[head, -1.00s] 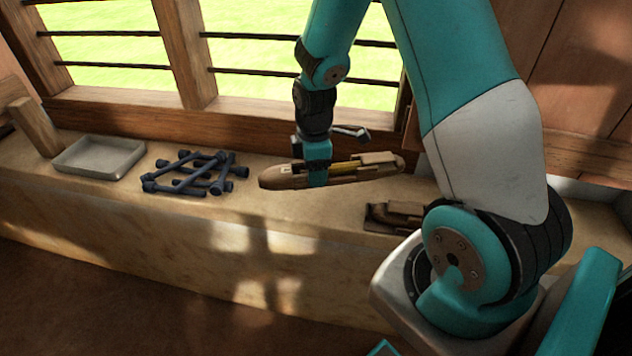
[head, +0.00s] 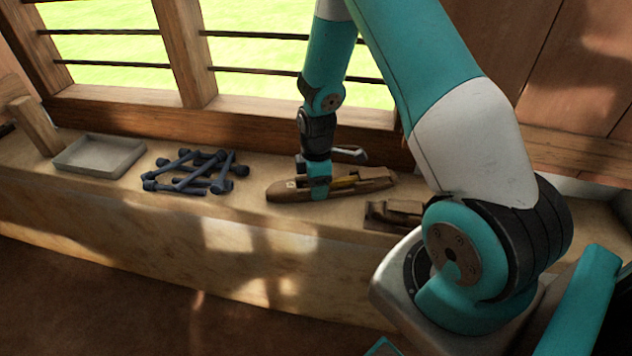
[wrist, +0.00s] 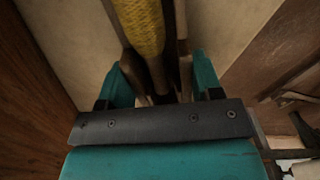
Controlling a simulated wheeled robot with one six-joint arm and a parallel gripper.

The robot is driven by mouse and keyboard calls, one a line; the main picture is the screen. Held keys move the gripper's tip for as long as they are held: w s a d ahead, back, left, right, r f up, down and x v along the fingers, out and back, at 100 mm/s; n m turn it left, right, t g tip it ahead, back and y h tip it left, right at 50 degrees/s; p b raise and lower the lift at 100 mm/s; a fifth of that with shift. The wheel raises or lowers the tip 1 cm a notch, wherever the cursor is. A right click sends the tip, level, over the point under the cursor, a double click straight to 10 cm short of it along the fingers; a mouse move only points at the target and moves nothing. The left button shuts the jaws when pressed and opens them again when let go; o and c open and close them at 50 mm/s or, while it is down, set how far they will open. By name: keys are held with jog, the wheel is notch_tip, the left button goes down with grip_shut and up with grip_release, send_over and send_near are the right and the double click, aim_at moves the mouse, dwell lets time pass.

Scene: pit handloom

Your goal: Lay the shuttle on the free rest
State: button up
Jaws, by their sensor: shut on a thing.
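The shuttle (head: 287,190) is a long, pointed brown wooden body with yellow thread in its middle. My gripper (head: 319,188) is shut across it near its middle, from above. The shuttle lies nearly level, low over the pale ledge; whether it touches the surface I cannot tell. In the wrist view the yellow thread (wrist: 142,25) runs up from between the teal fingers (wrist: 163,88). A brown wooden piece on a dark base (head: 397,213) sits on the ledge just right of the shuttle, partly hidden by my arm. I cannot make out a free rest under the shuttle.
Dark blue bobbin-like pieces (head: 190,171) lie piled on the ledge left of the shuttle. A shallow grey tray (head: 75,162) stands farther left. The wooden window frame (head: 240,123) with bars runs behind. The ledge (head: 150,215) ends in a front drop.

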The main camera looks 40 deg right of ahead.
jog(key=shift+f, duration=0.1)
jog(key=o, duration=1.1)
